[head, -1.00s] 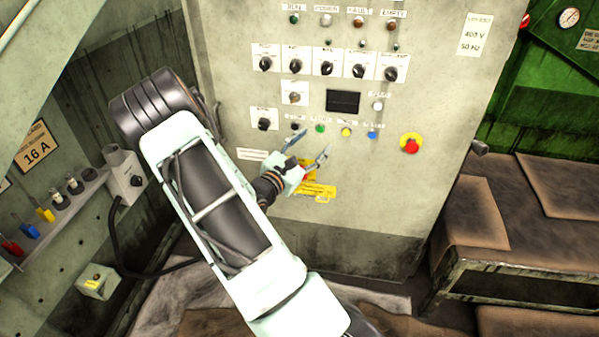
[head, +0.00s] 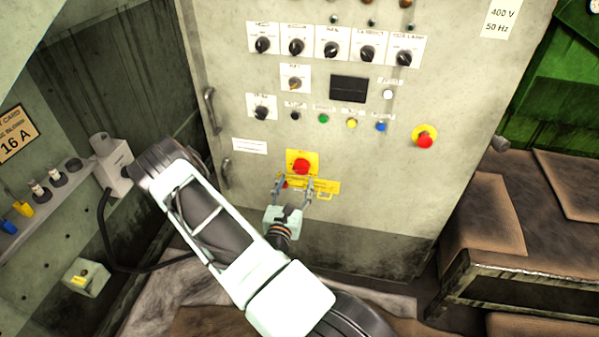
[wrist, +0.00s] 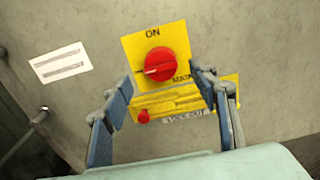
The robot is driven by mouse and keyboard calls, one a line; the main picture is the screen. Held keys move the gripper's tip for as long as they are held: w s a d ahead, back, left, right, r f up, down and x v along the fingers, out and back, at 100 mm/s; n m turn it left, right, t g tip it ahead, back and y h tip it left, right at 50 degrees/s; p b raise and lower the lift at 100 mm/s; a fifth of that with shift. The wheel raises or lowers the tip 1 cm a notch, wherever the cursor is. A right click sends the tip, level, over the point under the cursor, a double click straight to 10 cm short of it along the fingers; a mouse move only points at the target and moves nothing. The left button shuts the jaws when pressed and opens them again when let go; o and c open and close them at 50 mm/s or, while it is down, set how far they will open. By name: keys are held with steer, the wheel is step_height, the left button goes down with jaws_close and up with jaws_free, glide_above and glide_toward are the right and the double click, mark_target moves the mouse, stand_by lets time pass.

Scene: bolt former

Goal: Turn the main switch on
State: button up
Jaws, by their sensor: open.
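The main switch is a red round knob (head: 302,166) on a yellow plate low on the grey cabinet front. In the wrist view the knob (wrist: 160,64) sits below the word ON, and its pale mark points to the left. A yellow lock-out bar (wrist: 180,98) with a small red knob at its left end lies just below the plate. My gripper (head: 292,184) is open and empty just below the main switch. In the wrist view its two fingers (wrist: 160,90) stand on either side of the lower plate, with the red knob between and beyond their tips.
Above are a row of black selector knobs (head: 332,49), coloured push buttons (head: 323,118) and a red emergency stop (head: 425,140) on yellow. Cabinet handles (head: 212,110) are at the left edge. A grey switch box (head: 111,165) with a cable stands left of my arm. A bench (head: 515,285) is at right.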

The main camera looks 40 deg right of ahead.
mark_target(300, 168)
steer(key=x, duration=0.5)
steer(key=shift+w+d, duration=0.3)
steer(key=shift+c, duration=0.6)
steer(key=c, duration=1)
